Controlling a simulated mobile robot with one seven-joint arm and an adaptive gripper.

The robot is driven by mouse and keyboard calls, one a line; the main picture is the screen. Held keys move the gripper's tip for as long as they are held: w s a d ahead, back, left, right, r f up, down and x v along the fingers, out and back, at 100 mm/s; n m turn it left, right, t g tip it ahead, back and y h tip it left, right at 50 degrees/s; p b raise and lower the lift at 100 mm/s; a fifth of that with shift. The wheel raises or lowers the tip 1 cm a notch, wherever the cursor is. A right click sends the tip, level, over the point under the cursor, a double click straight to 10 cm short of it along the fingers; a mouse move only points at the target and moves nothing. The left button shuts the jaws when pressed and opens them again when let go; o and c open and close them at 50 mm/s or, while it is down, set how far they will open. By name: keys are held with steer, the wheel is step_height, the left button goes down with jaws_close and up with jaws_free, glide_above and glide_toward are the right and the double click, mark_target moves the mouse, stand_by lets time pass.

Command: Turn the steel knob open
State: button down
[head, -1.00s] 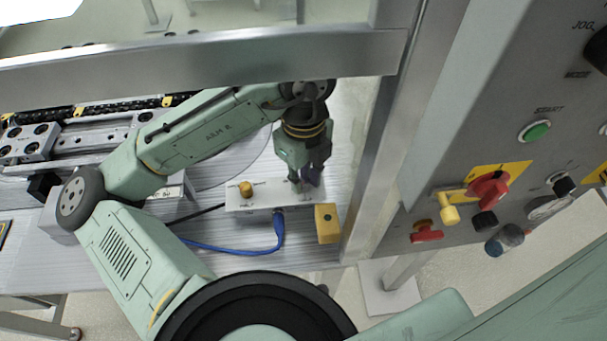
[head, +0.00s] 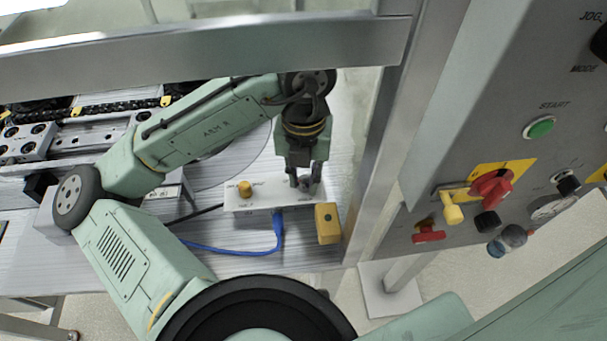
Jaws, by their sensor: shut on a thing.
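My gripper (head: 304,184) points down at the right part of a pale valve block (head: 262,206) on the table. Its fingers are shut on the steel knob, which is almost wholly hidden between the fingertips. A brass-coloured knob (head: 245,188) stands free on the left part of the same block. I cannot read how far the steel knob is turned.
A blue hose (head: 278,236) and a black cable (head: 205,214) run from the block. A yellow box (head: 327,224) stands close at its right. A metal frame post (head: 376,150) and a control panel (head: 480,130) with knobs stand to the right; a frame beam (head: 200,50) crosses above.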

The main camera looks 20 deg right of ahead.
mark_target(304, 179)
steer(key=shift+m, duration=1.3)
steer(key=c, duration=1.4)
jaws_free()
steer(key=shift+c, duration=0.2)
steer(key=shift+r, duration=0.1)
step_height(304, 179, up, 12)
